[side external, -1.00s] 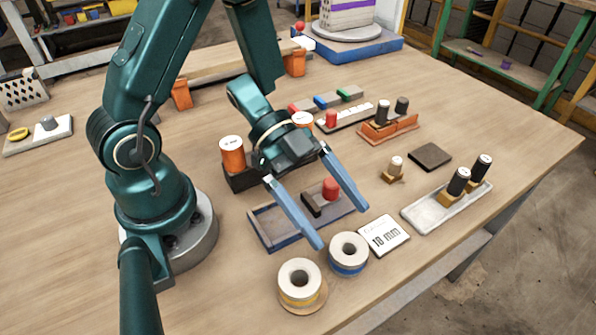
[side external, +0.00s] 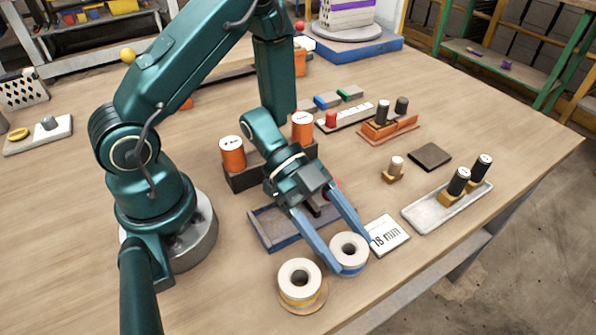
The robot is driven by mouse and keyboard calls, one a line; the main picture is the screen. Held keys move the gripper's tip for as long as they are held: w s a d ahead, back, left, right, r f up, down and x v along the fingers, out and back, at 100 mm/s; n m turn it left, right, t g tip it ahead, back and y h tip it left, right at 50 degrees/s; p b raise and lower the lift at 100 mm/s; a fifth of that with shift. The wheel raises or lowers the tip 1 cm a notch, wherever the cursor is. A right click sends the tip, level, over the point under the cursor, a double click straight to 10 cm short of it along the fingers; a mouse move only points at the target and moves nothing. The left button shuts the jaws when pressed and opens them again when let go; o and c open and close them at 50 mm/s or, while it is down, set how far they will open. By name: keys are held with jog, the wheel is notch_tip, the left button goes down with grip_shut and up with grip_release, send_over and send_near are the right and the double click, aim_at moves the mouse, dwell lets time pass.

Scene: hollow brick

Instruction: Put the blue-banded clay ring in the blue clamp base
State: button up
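The blue-banded clay ring (side external: 349,246) is a pale ring with a central hole, upright near the table's front edge. My gripper (side external: 351,256) reaches down over it, with one blue finger on its left side and one on its right. The fingers appear shut on the ring, which still appears to rest on the table; they hide part of its blue band. The blue clamp base (side external: 282,239) is a shallow blue-edged tray behind and left of the ring. Its dark block and red knob are partly hidden by my gripper.
A yellow-banded ring (side external: 300,284) stands close at the left on a round wooden plate. An 18 mm card (side external: 388,235) lies close at the right. A dark block with orange-sided cylinders (side external: 232,155) stands behind the clamp base. A pale tray (side external: 430,216) holds black-topped pegs.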

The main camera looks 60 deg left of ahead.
aim_at(342, 241)
grip_shut()
jog(key=shift+r, duration=0.15)
notch_tip(342, 241, up, 10)
jog(key=f, duration=0.1)
jog(key=w+a+r+n+t+y, duration=0.3)
jog(key=a+r+n+t+y, duration=0.1)
jog(key=a+r+n, duration=0.2)
jog(key=w+a+r+n+t+y, duration=0.4)
jog(key=a+r+n+t, duration=0.1)
jog(key=a+r, duration=0.4)
jog(key=shift+w+a+r+n, duration=0.15)
jog(key=shift+w+a+n, duration=0.15)
jog(key=shift+a+n, duration=0.5)
